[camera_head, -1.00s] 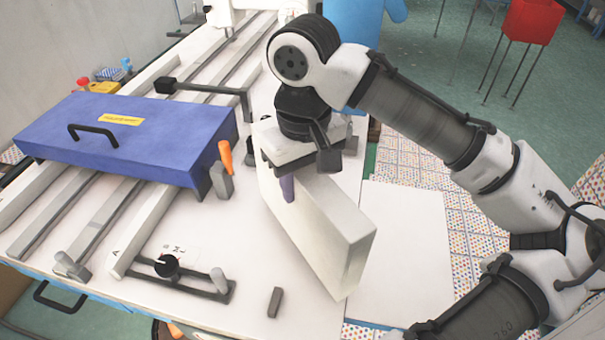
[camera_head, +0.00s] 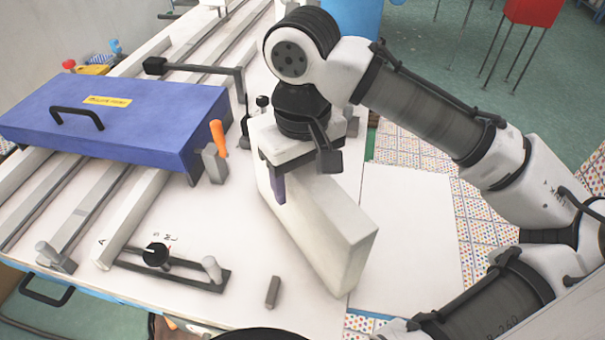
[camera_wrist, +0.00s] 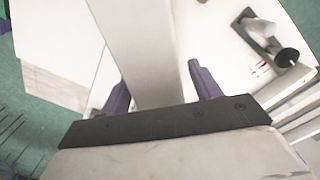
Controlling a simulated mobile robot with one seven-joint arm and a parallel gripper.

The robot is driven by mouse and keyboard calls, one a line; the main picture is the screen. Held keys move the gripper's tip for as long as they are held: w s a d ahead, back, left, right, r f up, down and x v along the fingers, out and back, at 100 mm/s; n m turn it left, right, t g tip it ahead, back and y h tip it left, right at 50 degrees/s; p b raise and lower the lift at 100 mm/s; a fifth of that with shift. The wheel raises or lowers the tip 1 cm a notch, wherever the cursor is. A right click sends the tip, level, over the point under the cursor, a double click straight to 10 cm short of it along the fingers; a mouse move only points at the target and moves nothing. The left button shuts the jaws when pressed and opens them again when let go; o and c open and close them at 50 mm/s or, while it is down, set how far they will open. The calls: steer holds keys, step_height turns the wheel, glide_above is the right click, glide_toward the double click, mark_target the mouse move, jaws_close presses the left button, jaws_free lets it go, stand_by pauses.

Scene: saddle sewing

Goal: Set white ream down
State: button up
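The white ream (camera_head: 330,235) is a thick pale slab standing on its narrow side, over the right part of the white table top (camera_head: 215,240). My gripper (camera_head: 279,185) is above its far end. One purple finger lies against its left face. I cannot tell whether the ream's underside touches the table.
A blue case (camera_head: 115,120) with a black handle lies across rails at left. A black knob (camera_head: 156,254) and a small grey block (camera_head: 272,292) are on the table's front part. A white panel (camera_head: 410,235) lies right of the ream. Red-seated stool (camera_head: 533,12) stands far right.

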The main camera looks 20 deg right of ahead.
step_height(320, 180, up, 12)
steer(key=shift+r, duration=0.1)
stand_by(0.6)
